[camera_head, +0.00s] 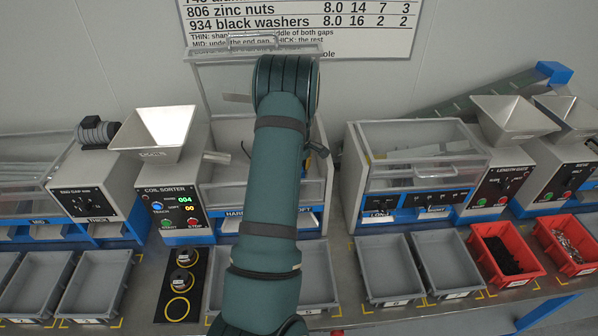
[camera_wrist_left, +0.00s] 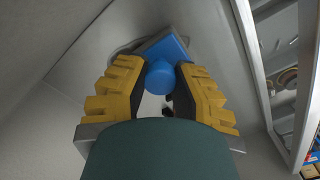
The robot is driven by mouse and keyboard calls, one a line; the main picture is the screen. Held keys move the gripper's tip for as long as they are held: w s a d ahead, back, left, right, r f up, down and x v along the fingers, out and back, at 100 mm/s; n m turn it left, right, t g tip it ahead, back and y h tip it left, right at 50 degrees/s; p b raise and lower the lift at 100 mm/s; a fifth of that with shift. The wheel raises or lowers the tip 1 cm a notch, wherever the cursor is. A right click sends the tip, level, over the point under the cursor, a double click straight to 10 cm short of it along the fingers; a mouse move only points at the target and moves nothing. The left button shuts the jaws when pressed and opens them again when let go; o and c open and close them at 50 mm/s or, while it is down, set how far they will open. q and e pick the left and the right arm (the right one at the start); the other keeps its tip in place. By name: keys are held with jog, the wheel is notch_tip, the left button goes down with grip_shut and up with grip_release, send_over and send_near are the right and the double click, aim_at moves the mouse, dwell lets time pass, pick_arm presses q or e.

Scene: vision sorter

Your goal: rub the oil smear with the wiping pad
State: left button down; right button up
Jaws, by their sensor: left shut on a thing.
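The wiping pad (camera_wrist_left: 171,47) shows in the left wrist view as a blue block with a round blue handle (camera_wrist_left: 160,79). My left gripper (camera_wrist_left: 158,72), with yellow ridged fingers, is shut on the handle. The pad lies close to a pale grey surface; I cannot tell whether it touches. A darker grey rounded patch shows around the pad; I cannot tell whether this is the oil smear. In the head view my arm reaches into the open bay of the coil sorter (camera_head: 181,204) and hides the gripper and pad. My right gripper is not in view.
The sorter's clear lid (camera_head: 200,85) is raised. A closed clear-covered machine (camera_head: 420,150) stands to the right. Grey bins (camera_head: 387,270), red bins (camera_head: 507,252) and a black mat with rings (camera_head: 181,285) line the front. In the wrist view a framed panel (camera_wrist_left: 262,70) stands close on the right.

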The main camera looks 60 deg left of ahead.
pick_arm(q)
jog(key=shift+w+a+f, duration=0.1)
jog(key=shift+w+a, duration=0.25)
jog(key=shift+a, duration=0.35)
jog(key=shift+w+a, duration=0.3)
jog(key=shift+a, duration=0.35)
jog(key=shift+w+a+f, duration=0.1)
jog(key=shift+w+a, duration=0.25)
jog(key=shift+a, duration=0.35)
jog(key=shift+w+a+b, duration=0.15)
jog(key=shift+w+a, duration=0.15)
jog(key=shift+a, duration=0.25)
jog(key=shift+w+a+b, duration=0.15)
jog(key=shift+w+a, duration=0.1)
jog(key=shift+a, duration=0.3)
jog(key=shift+w+a+r, duration=0.15)
jog(key=shift+r, duration=0.05)
